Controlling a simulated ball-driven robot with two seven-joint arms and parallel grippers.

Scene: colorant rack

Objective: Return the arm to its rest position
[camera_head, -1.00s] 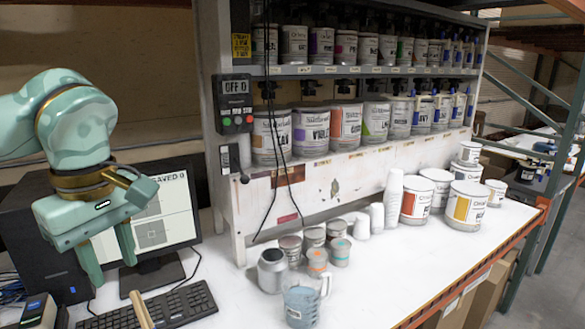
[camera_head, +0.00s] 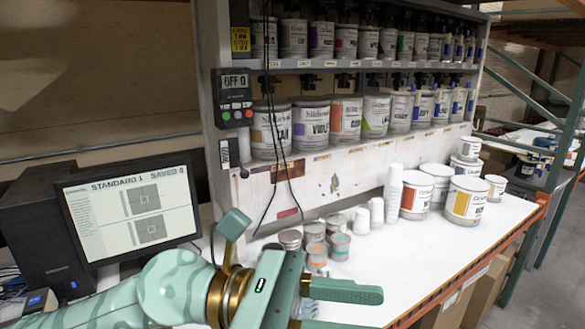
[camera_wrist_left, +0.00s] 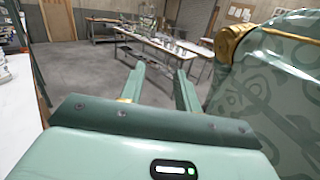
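My left arm (camera_head: 170,290) comes in low from the left in the head view and is pale green with gold bands. Its gripper (camera_head: 345,308) lies over the front of the white bench top, with its fingers pointing right. In the left wrist view the two fingers of this gripper (camera_wrist_left: 160,90) stand apart with nothing between them. Beyond them are a grey floor and distant tables. My right gripper is in neither view.
The colorant rack (camera_head: 335,160) holds rows of cans. Small tins (camera_head: 316,255), white cups (camera_head: 392,195) and large paint cans (camera_head: 465,200) stand on the bench (camera_head: 420,255). A monitor (camera_head: 130,210) stands at left. The arm hides the keyboard; the measuring cup is mostly hidden.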

